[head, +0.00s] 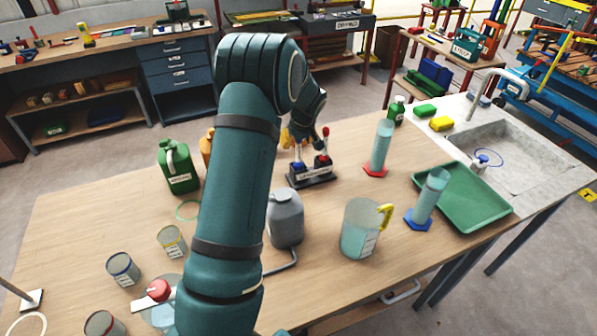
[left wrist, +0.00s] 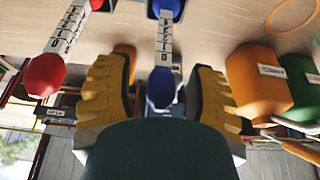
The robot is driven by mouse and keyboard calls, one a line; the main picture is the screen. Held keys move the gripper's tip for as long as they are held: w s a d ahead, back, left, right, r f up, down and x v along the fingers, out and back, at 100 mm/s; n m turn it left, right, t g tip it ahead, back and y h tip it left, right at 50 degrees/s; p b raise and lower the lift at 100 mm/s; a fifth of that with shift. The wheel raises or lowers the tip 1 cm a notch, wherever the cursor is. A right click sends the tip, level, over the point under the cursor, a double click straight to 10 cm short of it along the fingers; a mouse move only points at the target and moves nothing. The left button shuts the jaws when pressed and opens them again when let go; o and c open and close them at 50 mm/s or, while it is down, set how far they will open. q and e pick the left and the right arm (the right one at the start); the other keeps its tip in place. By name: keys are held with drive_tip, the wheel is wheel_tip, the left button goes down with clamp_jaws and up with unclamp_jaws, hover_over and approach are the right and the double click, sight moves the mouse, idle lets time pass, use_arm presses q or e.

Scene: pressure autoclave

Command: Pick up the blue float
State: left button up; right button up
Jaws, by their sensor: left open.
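The blue float (head: 298,153) stands upright in a dark rack (head: 313,178), with a white stem and blue lower end. In the left wrist view, its blue round knob (left wrist: 160,88) and labelled stem lie between the two yellow fingers. A red float (head: 325,145) stands beside it; its red knob (left wrist: 43,75) is outside the fingers. My left gripper (head: 291,137) is around the top of the blue float, open, with visible space on both sides of the knob. My left arm partly hides the gripper in the head view. My right gripper is not in view.
A grey can (head: 285,218) stands in front of the rack. A green can (head: 178,166) and an orange bottle (head: 206,148) stand left. A cylinder with a red base (head: 381,148) and a jug (head: 360,230) stand right. The green tray (head: 470,205) lies near the sink.

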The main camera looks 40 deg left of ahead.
use_arm(q)
clamp_jaws()
idle(0.3)
